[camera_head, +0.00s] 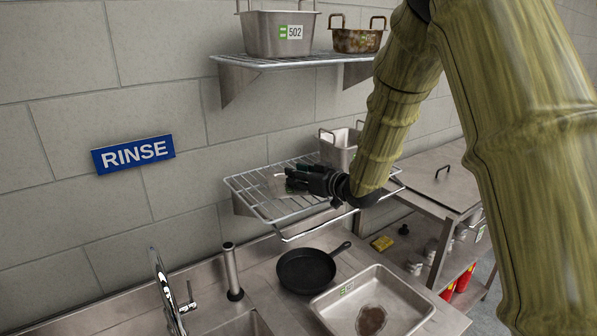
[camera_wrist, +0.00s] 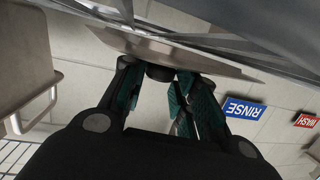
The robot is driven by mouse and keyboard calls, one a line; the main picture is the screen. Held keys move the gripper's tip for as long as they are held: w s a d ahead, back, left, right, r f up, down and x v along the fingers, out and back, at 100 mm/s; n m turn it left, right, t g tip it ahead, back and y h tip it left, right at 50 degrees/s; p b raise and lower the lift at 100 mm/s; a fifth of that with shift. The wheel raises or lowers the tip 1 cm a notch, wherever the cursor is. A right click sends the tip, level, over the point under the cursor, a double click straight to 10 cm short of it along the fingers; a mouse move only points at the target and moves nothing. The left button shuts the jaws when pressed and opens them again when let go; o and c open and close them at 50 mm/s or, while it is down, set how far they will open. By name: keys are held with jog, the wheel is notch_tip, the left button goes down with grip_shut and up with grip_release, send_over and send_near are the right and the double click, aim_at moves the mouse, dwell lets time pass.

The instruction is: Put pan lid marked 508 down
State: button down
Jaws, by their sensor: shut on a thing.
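My gripper (camera_head: 300,180) is at the lower wire shelf (camera_head: 262,207) on the wall, left of a steel pan. In the wrist view my gripper (camera_wrist: 155,90) has its green-padded fingers shut on the dark knob (camera_wrist: 160,73) of a flat grey metal lid (camera_wrist: 205,62). A small part of the lid (camera_head: 276,184) shows beside the fingertips in the head view. The lid is close to the shelf wires; I cannot tell whether it touches them. No 508 marking is readable.
The steel pan (camera_head: 337,150) stands on the shelf's back right and shows in the wrist view (camera_wrist: 25,55). Pan 502 (camera_head: 280,35) and a stained pan (camera_head: 357,40) are on the shelf above. A black skillet (camera_head: 306,271) and steel tray (camera_head: 402,294) are on the counter below.

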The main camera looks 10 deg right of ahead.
jog(key=shift+f, duration=0.15)
jog(key=c, duration=1.1)
grip_release()
jog(key=shift+s+d+b, duration=0.2)
jog(key=shift+s+b, duration=0.1)
jog(key=b+v, duration=0.4)
jog(key=v, duration=0.7)
jog(key=shift+s, duration=0.2)
